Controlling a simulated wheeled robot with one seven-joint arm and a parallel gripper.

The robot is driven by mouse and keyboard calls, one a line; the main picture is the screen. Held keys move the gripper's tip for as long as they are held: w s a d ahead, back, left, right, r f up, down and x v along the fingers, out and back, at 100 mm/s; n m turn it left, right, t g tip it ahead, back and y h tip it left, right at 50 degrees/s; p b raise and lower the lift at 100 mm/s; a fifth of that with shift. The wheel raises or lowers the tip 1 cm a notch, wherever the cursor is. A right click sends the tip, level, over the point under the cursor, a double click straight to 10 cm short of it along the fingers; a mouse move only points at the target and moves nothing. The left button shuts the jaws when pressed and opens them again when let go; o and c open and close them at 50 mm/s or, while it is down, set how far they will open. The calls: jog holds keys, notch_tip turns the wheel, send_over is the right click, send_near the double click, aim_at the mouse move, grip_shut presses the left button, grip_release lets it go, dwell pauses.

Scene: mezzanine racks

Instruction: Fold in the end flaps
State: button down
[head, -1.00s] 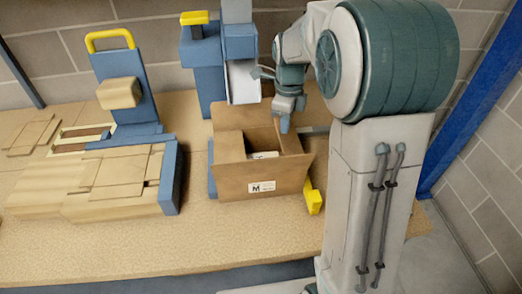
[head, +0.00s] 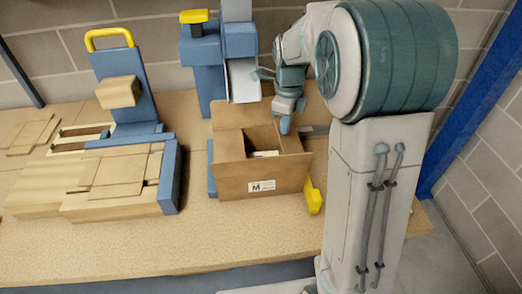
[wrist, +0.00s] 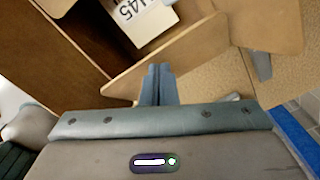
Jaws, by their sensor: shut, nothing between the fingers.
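An open brown cardboard box (head: 262,183) stands upright on the bench, with a small printed label on its front. Its left flap (head: 229,142) stands up. A white item with printed digits (wrist: 146,17) lies inside the box. In the wrist view a flap (wrist: 165,58) runs slantwise just beyond my fingertips; I cannot tell whether they touch it. My gripper (head: 286,124) is shut and empty, pointing down at the box's back right edge; its closed fingers also show in the wrist view (wrist: 158,80).
A blue machine with a yellow handle (head: 194,16) stands behind the box. A yellow block (head: 314,197) is at the box's right. Flat cardboard blanks (head: 117,175) and a blue stand (head: 118,85) are at the left. The bench front (head: 220,230) is clear.

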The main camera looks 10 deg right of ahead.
jog(key=shift+f+b, duration=1.15)
jog(key=shift+f, duration=0.8)
notch_tip(320, 180, up, 9)
jog(key=p, duration=0.6)
jog(key=shift+f+p, duration=0.1)
jog(key=shift+p, duration=0.3)
jog(key=shift+f, duration=0.1)
